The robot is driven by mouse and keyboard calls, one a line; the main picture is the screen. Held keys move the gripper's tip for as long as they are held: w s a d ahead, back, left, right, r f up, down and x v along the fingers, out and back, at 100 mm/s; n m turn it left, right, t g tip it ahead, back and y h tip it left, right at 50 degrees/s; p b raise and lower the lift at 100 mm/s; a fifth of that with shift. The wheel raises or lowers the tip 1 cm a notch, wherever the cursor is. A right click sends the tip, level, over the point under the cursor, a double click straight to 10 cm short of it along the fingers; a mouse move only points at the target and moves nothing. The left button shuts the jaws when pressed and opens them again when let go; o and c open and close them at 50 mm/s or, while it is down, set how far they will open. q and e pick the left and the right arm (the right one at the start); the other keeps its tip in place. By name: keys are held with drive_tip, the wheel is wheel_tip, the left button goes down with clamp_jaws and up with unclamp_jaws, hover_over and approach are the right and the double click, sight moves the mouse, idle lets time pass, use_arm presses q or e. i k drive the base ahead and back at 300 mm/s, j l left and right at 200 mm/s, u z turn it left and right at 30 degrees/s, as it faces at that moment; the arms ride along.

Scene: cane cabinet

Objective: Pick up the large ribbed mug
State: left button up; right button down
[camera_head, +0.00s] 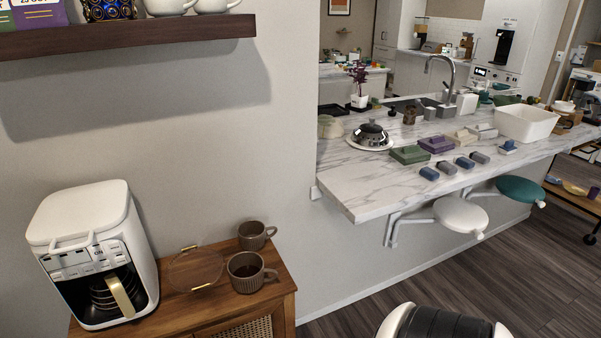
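Two brown ribbed mugs stand upright on the wooden cane cabinet (193,312). The front ribbed mug (244,282) looks larger, sits near the cabinet's right front, and has its handle to the right. Its inside looks dark. The rear ribbed mug (251,244) looks a little smaller and stands just behind it, handle also to the right. The front mug is nearer the camera, so true sizes are hard to compare. Neither of my grippers shows in this view.
A white coffee machine (85,240) fills the cabinet's left side. A round clear tray with gold handles (196,270) lies between it and the mugs. A dark shelf (130,36) hangs above. A marble counter (360,184) with many items is at right.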

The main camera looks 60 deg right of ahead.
sight(246, 269)
drive_tip(key=z, duration=1.35)
